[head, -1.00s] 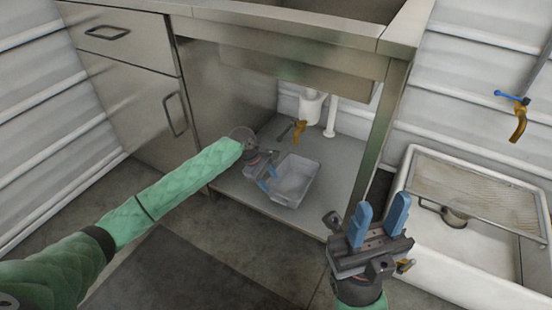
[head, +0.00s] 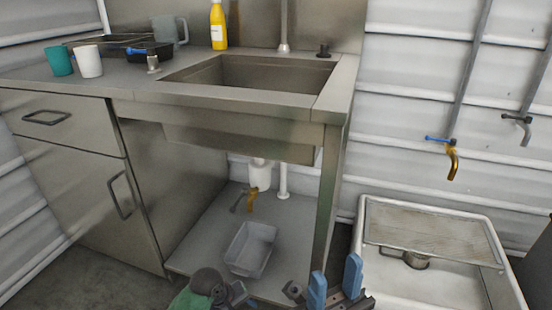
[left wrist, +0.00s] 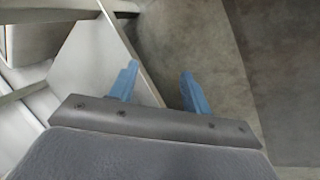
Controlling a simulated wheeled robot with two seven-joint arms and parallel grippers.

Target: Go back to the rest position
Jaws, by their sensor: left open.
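A grey plastic tub (head: 238,262) stands on the cabinet floor, clear of both grippers.
The steel sink counter (head: 210,98) overhangs the open cabinet. A white floor basin (head: 480,226) is at right, below a blue-handled tap (head: 452,162). Cups and a yellow bottle (head: 218,26) stand on the counter.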

